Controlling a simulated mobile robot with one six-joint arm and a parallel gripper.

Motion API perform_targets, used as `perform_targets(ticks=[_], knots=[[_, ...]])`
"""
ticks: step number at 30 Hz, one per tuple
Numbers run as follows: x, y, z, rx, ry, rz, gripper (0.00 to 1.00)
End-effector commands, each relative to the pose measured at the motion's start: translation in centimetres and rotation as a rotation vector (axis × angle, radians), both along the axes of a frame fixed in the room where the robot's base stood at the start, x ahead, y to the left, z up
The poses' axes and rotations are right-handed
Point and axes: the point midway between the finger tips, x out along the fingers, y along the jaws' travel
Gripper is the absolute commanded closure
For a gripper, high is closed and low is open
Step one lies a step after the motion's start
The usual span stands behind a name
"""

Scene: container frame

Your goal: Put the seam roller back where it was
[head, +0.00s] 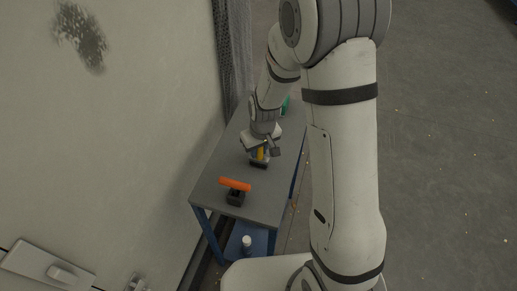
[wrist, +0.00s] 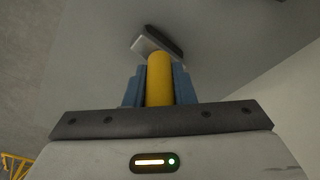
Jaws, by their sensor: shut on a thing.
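My gripper (head: 262,150) is over the middle of a grey bench top, pointing down. In the wrist view its two blue fingers (wrist: 159,88) are shut on the yellow handle of a tool (wrist: 159,78), apparently the seam roller. A pale and dark block-shaped head (wrist: 158,43) shows at the handle's far end. The yellow handle also shows below my gripper in the head view (head: 261,153). A dark piece (head: 258,165) is just under it, at the bench top; I cannot tell whether it touches the bench.
On the grey bench (head: 208,186), an orange-handled tool (head: 235,184) with a dark base stands nearer the front. A green thing (head: 286,105) is partly hidden behind my arm. A white item (head: 247,241) is on the blue lower shelf. A pale wall panel (head: 130,120) borders the bench's left.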

Motion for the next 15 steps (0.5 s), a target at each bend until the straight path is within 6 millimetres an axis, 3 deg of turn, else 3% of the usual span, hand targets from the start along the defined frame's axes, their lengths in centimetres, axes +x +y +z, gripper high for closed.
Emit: perform_targets(ticks=[5, 6, 15], knots=[[0.0, 0.03, -0.13, 0.0, 0.0, 0.001, 1.0], [-0.02, 0.04, -0.2, 0.0, 0.0, 0.001, 0.77], [-0.04, 0.07, -0.09, -0.001, 0.001, 0.002, 0.55]])
